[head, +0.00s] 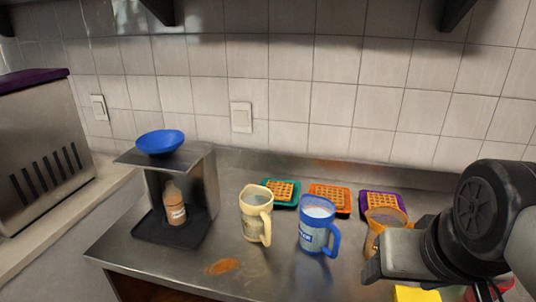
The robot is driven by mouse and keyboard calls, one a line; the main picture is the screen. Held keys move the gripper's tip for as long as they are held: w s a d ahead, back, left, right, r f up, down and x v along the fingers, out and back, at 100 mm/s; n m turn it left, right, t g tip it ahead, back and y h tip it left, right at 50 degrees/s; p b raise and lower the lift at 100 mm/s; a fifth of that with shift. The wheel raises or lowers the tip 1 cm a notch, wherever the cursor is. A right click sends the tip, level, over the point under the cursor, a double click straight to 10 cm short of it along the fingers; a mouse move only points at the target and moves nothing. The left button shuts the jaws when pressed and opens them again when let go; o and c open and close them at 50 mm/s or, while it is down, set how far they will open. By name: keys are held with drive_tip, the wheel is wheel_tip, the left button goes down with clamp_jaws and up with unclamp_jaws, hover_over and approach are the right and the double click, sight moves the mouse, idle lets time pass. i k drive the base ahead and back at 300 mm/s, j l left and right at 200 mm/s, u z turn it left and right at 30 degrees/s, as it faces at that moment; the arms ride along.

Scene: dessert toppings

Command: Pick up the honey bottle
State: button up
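The likely honey bottle (175,205), small and brown with a pale top and a white label, stands upright at the left. It is on a dark tray (152,234) inside a metal stand (203,195); its label is too small to read. My gripper (372,268) is at the lower right, far from the bottle, in front of an orange-rimmed mug. Its fingers are seen edge-on, so whether they are open or shut does not show.
A blue bowl (160,142) sits on the stand. A cream mug (256,215) and a blue mug (316,226) stand between bottle and gripper, beside the orange-rimmed mug (386,217). Waffles on green (268,203), orange (345,211) and purple plates line the back. An orange-brown stain (222,266) marks the counter.

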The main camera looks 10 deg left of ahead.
sight(172, 197)
drive_tip(key=k+j+u, duration=0.15)
drive_tip(key=j+u, duration=0.15)
drive_tip(key=k+j+u, duration=0.1)
drive_tip(key=j+u, duration=0.45)
drive_tip(key=j, duration=0.2)
drive_tip(key=i+j, duration=0.15)
drive_tip(key=j, duration=0.2)
drive_tip(key=i+j+z, duration=0.15)
drive_tip(key=j, duration=0.15)
drive_tip(key=i+j, duration=0.1)
drive_tip(key=j, duration=0.25)
drive_tip(key=i+j+z, duration=0.1)
drive_tip(key=j, duration=0.25)
drive_tip(key=i+j+z, duration=0.2)
drive_tip(key=i+j, duration=0.1)
